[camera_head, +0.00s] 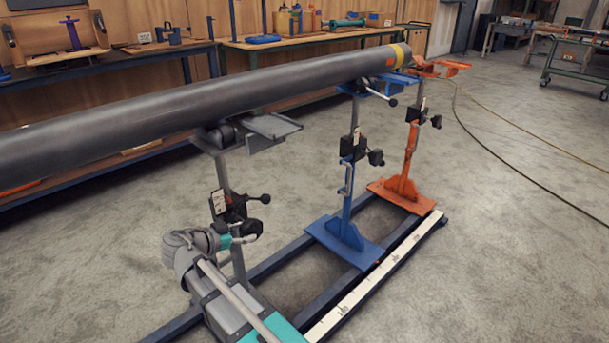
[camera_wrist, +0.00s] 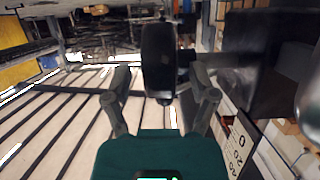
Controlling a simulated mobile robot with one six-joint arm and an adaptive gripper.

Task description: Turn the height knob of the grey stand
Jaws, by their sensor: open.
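The grey stand (camera_head: 224,178) holds up the left part of a dark pipe (camera_head: 200,100). Its black height knob (camera_head: 252,228) sticks out to the right, low on the clamp block (camera_head: 230,206). My gripper (camera_head: 240,238) is at this knob, coming from the lower front. In the wrist view the knob (camera_wrist: 158,62) appears as a dark upright disc between the two fingers of my open gripper (camera_wrist: 160,88). Gaps show on both sides, so the fingers seem apart from it. In the head view the fingers are small and partly hidden by the wrist.
A lever with a ball end (camera_head: 265,198) sits just above the knob. A blue stand (camera_head: 346,190) and an orange stand (camera_head: 408,160) stand farther back on the rail frame (camera_head: 300,262), beside a white scale (camera_head: 360,290). Open floor (camera_head: 510,250) lies to the right.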

